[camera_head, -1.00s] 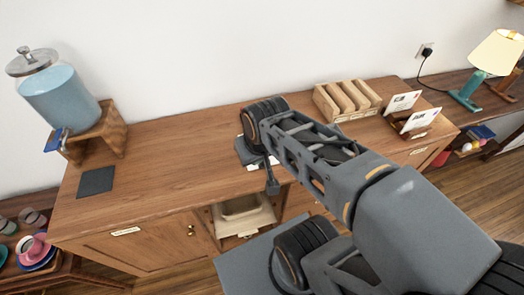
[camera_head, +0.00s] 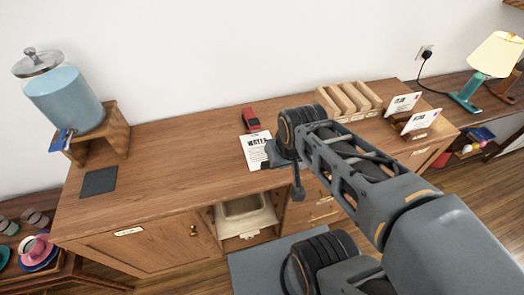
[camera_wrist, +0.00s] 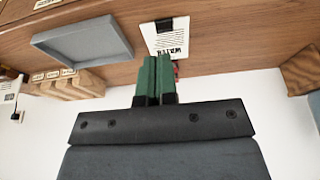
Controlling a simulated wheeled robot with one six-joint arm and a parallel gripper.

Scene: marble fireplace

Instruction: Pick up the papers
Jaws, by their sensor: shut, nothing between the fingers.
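A white sheet of paper with bold black print (camera_head: 256,150) lies on the wooden cabinet top, left of my wrist in the head view. It also shows in the wrist view (camera_wrist: 181,42), with a small dark clip-like piece (camera_wrist: 165,25) at its edge. I cannot tell how many sheets there are. My gripper (camera_wrist: 158,58) has green fingers pressed together with nothing between them. In the wrist view the fingertips overlap the left part of the paper; their height above it is unclear. In the head view my arm hides the fingers.
A red object (camera_head: 251,120) lies behind the paper. A grey tray (camera_wrist: 85,45) sits beside it in the wrist view. A slotted wooden rack (camera_head: 348,99) and envelopes (camera_head: 420,121) stand right; a water dispenser (camera_head: 66,98) stands left.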

